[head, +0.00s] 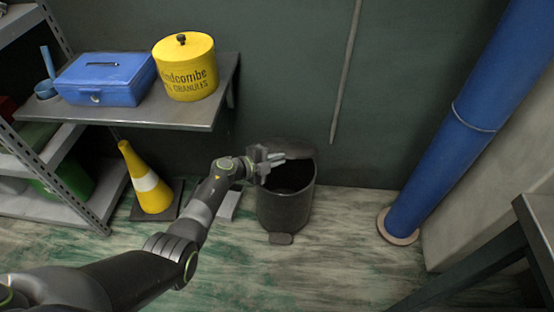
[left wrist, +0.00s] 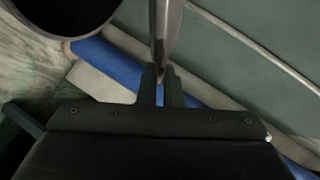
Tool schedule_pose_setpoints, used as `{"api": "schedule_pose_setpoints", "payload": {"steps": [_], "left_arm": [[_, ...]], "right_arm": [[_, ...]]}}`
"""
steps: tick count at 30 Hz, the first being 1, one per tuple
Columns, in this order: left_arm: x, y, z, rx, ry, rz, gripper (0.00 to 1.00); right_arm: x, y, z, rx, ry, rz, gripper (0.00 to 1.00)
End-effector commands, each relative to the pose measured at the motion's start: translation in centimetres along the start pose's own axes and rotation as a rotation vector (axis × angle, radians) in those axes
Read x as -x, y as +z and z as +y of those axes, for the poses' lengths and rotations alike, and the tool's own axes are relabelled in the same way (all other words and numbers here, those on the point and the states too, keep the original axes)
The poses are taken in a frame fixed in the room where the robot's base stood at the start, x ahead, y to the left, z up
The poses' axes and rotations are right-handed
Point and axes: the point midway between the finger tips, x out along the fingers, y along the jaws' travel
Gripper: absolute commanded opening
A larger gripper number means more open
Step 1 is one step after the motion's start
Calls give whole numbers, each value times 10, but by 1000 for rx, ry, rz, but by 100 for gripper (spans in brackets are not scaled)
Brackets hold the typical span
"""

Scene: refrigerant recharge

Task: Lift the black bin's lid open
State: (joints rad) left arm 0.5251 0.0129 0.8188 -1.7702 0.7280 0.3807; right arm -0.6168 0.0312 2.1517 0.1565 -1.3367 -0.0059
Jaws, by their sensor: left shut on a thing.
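The black bin (head: 284,211) stands on the floor against the dark wall, with a pedal at its front. Its lid (head: 290,147) is raised and tilted back toward the wall, and the dark opening shows below it. My left gripper (head: 272,158) is at the lid's left side, shut on its edge. In the left wrist view the lid (left wrist: 167,30) shows nearly edge-on between the fingers (left wrist: 161,75), and the bin (left wrist: 70,35) shows its dark mouth at upper left. My right gripper is in neither view.
A shelf (head: 190,117) with a blue cash box (head: 105,78) and a yellow tin (head: 186,68) is at left. A yellow cone (head: 146,180) stands left of the bin. A blue pipe (head: 470,115) rises at right. Floor in front of the bin is clear.

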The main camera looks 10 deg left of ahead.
Motion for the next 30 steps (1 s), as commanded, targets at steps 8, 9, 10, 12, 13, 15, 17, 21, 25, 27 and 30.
{"api": "schedule_pose_setpoints", "payload": {"steps": [8,9,10,12,13,15,17,21,25,27,30], "left_arm": [[0,0,-4,-3,-5,-2,0],[0,0,-4,-3,-5,-2,0],[0,0,-4,-3,-5,-2,0],[0,0,-3,-3,-5,-2,0],[0,0,-3,-3,-5,-2,0],[0,0,-3,-3,-5,-2,9],[0,0,-3,-3,-4,-1,16],[0,0,-2,-2,-2,-1,26],[0,0,-2,-1,-2,-1,26],[0,0,-1,-1,-1,-1,26],[3,0,-2,-1,-1,-1,26]], "right_arm": [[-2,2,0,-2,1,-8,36],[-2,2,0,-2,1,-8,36],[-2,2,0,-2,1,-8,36],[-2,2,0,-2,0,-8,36],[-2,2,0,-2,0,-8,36],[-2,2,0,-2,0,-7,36],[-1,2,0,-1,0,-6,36],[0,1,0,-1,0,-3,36],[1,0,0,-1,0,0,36],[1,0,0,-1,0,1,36],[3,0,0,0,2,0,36]]}}
